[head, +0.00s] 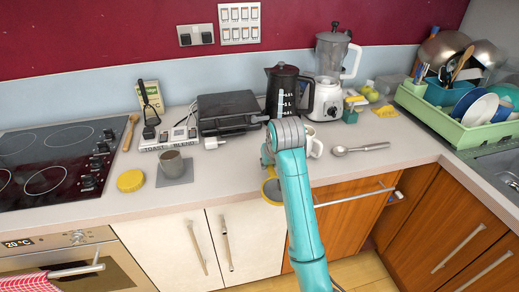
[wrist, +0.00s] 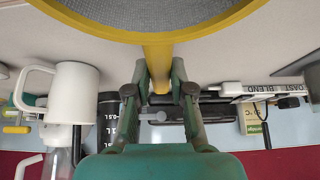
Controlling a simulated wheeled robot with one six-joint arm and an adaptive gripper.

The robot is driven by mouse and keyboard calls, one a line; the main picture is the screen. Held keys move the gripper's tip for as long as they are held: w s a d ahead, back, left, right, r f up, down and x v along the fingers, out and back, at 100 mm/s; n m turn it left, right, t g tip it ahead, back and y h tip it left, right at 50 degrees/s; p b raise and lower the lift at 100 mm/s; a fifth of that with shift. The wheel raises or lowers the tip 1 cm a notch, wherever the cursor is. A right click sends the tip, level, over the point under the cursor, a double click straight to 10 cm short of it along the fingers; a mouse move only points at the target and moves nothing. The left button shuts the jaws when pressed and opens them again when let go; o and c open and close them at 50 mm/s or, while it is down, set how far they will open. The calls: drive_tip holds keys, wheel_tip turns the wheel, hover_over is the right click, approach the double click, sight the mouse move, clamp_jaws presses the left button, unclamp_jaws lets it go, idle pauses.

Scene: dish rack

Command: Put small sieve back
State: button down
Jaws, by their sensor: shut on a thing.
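The small sieve has a yellow rim and handle and grey mesh. In the wrist view my gripper (wrist: 158,78) is shut on the sieve's yellow handle (wrist: 158,60), and the mesh bowl (wrist: 150,14) fills the top edge, partly cut off. In the head view the sieve (head: 270,191) shows beside my teal arm, over the counter's front edge; the arm hides part of it and most of my gripper. The light green dish rack (head: 455,132) stands at the far right, loaded with bowls, plates and utensils.
A white mug (head: 316,148) stands just right of my arm, with a metal spoon (head: 360,149) farther right. A black grill (head: 229,112), black jug (head: 283,92) and blender (head: 331,65) stand behind.

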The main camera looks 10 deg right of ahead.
drive_tip(key=w, duration=1.6)
drive_tip(key=shift+s+f, duration=0.1)
drive_tip(key=shift+f, duration=0.65)
drive_tip(key=c, duration=1)
unclamp_jaws()
drive_tip(key=shift+f, duration=0.1)
drive_tip(key=v, duration=1.2)
